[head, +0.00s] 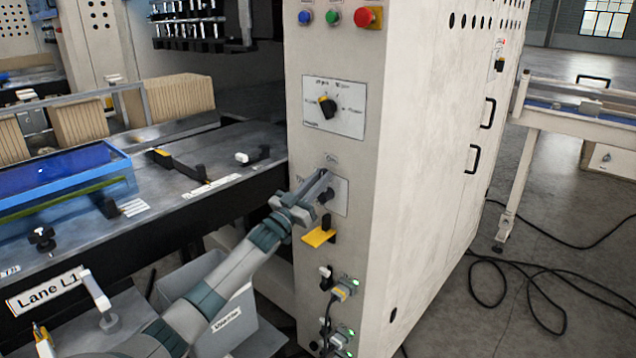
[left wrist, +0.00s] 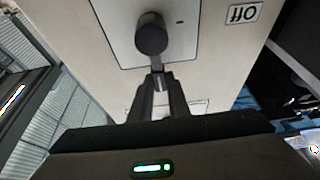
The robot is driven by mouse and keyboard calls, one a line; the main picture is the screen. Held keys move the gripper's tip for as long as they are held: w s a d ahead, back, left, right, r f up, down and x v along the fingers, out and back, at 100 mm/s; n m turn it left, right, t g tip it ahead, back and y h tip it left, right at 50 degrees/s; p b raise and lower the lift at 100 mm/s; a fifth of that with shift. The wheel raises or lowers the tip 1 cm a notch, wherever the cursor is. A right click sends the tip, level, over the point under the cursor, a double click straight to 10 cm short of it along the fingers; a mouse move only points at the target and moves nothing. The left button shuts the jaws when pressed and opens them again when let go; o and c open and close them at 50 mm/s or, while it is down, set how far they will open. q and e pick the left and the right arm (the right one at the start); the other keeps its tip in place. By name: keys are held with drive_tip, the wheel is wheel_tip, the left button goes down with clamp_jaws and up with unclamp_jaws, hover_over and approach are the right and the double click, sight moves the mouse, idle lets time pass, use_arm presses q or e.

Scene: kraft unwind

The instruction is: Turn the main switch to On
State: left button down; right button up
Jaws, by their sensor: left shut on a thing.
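The main switch (head: 326,196) is a dark round knob on a pale plate on the front of the beige cabinet. An "On" label (head: 331,158) sits above the plate. In the left wrist view the black knob (left wrist: 151,36) has a short grey handle that runs down between the fingertips. An "Off" label (left wrist: 242,13) appears upside down at the upper right there. My left gripper (head: 322,184) is at the switch, and its fingers (left wrist: 158,76) are shut on the handle. The fingers partly hide the switch in the head view. My right gripper is not in view.
A larger selector dial (head: 327,107) and a red button (head: 365,17) are higher on the cabinet (head: 430,140). A black conveyor bed (head: 200,172) lies left. Cables lie on the floor at right.

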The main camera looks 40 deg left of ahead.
use_arm(q)
drive_tip(key=shift+d+f, duration=0.1)
idle(0.3)
drive_tip(key=c, duration=1.7)
unclamp_jaws()
